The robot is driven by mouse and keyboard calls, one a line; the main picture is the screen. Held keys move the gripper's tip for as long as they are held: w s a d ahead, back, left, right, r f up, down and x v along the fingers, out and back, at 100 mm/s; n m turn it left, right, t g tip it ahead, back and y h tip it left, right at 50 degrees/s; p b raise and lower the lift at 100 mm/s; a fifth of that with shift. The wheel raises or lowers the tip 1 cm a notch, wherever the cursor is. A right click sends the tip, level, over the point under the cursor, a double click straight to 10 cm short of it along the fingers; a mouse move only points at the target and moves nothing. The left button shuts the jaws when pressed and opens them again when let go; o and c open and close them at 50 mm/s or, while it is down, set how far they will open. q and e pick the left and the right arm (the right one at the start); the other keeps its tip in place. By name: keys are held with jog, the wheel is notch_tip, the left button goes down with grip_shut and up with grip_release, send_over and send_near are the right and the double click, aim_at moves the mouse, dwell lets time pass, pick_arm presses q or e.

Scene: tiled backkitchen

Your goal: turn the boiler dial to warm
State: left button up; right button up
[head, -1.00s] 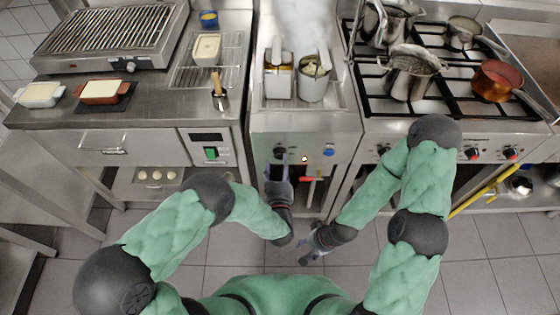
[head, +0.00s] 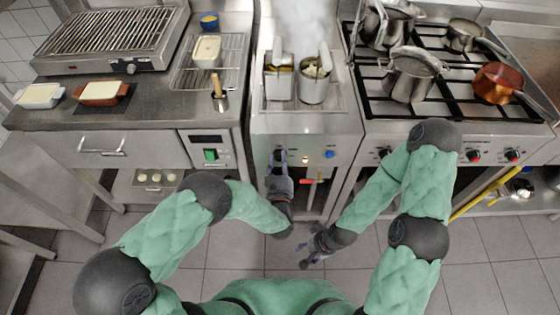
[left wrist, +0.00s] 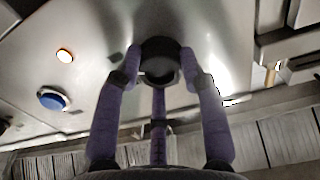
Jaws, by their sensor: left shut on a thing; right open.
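The boiler (head: 270,126) stands in the middle of the head view, with a steel front panel. Its black dial (left wrist: 160,56) shows in the left wrist view between the fingers of my left gripper (left wrist: 161,66). In the head view my left gripper (head: 280,158) is at the panel's left part and largely covers the dial. It is shut on the dial. Right of the dial are a lit orange lamp (head: 305,159) and a blue knob (head: 329,154); the lamp (left wrist: 64,56) and knob (left wrist: 53,98) also show in the left wrist view. My right gripper (head: 312,250) is open and empty, low before the boiler. The dial's setting is unreadable.
Two baskets (head: 279,78) (head: 313,88) sit in the steaming boiler top. A red-handled valve (head: 312,181) is below the panel, right of my left gripper. A stove (head: 440,125) with pots stands right, a counter (head: 60,115) with a grill left.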

pick_arm(q)
jog(key=n+b, duration=0.2)
jog(key=n, duration=0.3)
jog(key=shift+f+n, duration=0.1)
jog(key=shift+n, duration=0.2)
jog(key=n+b, duration=0.2)
jog(key=n, duration=0.4)
dwell(0.4)
jog(key=o, duration=1.1)
jog(key=shift+o, duration=0.2)
jog(key=s, duration=1.2)
